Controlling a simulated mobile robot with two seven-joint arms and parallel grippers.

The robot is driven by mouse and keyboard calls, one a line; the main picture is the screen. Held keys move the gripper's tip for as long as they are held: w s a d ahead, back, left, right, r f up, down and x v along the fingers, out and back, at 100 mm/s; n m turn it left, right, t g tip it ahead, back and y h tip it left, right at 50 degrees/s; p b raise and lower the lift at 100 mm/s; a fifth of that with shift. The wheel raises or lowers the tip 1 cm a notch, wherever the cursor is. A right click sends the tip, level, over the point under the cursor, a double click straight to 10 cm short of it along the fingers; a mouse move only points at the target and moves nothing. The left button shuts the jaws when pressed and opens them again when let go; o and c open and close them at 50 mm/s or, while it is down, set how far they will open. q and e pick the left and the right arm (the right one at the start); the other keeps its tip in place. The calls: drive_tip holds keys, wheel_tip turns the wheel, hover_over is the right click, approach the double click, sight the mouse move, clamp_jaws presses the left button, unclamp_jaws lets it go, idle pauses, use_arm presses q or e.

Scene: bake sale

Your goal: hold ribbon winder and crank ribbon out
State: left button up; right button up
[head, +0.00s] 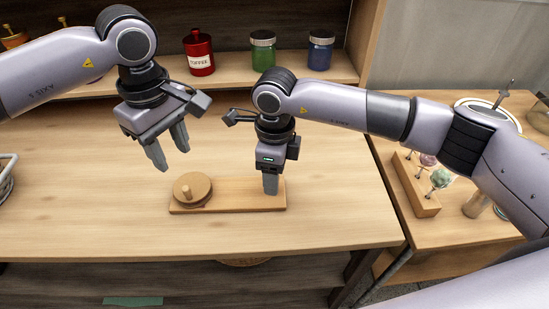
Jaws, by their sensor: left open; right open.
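The ribbon winder is a light wooden board (232,193) lying on the table, with a round wooden disc (200,184) at its left end. A short upright peg (187,192) stands on the disc. My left gripper (171,157) is open and empty, above and to the left of the disc. My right gripper (270,185) is open and points down at the board's right end. Its fingers overlap that end in the picture; I cannot tell whether they touch it. No ribbon is clearly visible.
A red tin (200,58), a green jar (263,52) and a blue jar (320,50) stand on the back shelf. A wooden rack (414,186) with cake pops is on the right table.

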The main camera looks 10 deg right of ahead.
drive_tip(key=shift+f, duration=0.75)
clamp_jaws()
drive_tip(key=shift+s+f+b, duration=0.2)
drive_tip(key=shift+f+b, duration=0.05)
drive_tip(key=shift+b, duration=0.3)
idle(2.0)
